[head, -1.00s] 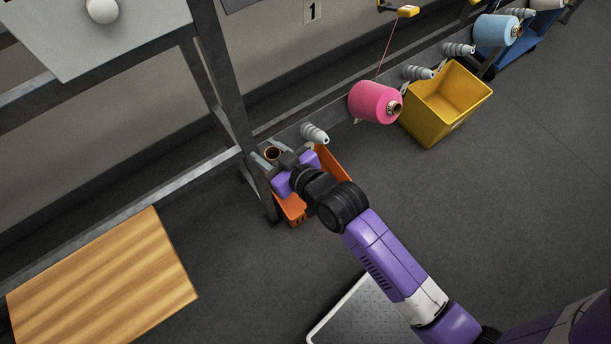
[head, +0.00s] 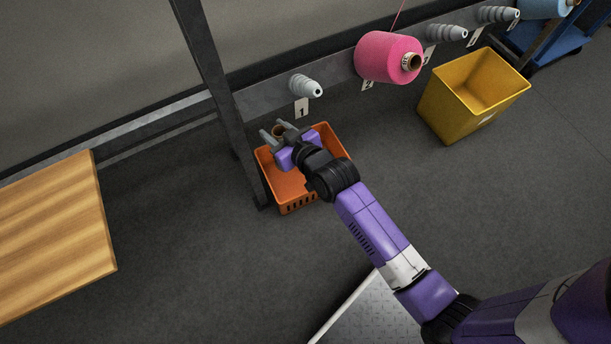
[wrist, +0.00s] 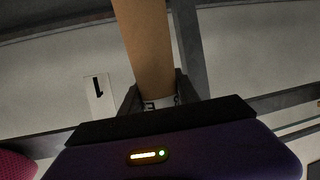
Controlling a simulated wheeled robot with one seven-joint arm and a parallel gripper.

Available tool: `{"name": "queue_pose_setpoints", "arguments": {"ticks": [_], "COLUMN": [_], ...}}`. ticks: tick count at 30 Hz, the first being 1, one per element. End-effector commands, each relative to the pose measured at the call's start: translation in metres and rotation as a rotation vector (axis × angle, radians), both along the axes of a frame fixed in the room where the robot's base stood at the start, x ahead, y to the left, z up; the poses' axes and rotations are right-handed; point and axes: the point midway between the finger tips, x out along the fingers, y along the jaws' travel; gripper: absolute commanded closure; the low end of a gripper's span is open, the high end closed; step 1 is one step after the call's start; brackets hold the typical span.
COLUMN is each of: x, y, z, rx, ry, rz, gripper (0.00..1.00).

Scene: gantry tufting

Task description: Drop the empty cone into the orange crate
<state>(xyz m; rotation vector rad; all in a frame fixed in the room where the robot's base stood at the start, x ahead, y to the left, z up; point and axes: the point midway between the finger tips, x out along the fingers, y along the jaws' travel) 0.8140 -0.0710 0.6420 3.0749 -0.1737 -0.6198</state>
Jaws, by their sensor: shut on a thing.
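The empty cone (wrist: 147,45) is a bare brown tube, held between the two fingers of my gripper (wrist: 158,98) in the wrist view. The orange crate (head: 328,133) stands on the floor below the rail. My gripper and the cone are over the crate's back left part in the picture. The height of the cone above the crate is hard to tell. My wrist hides part of the crate's inside.
A steel post (head: 222,95) stands close to the left of my gripper. A bare grey peg (head: 306,85) juts out above the crate. A pink yarn cone (head: 388,57) hangs to the right, with a yellow crate (head: 473,97) beyond. A wooden board (head: 50,225) lies at left.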

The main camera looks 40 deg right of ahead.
Motion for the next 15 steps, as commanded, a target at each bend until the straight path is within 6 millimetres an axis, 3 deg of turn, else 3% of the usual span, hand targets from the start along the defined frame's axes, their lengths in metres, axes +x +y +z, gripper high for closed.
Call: {"name": "queue_pose_setpoints", "arguments": {"ticks": [1, 15], "x": [0.005, 0.051], "y": [-0.008, -0.104], "z": [-0.027, -0.182], "rx": [-0.002, -0.002], "ry": [-0.001, -0.001], "rz": [-0.012, -0.157], "gripper": [1.0, 1.0]}}
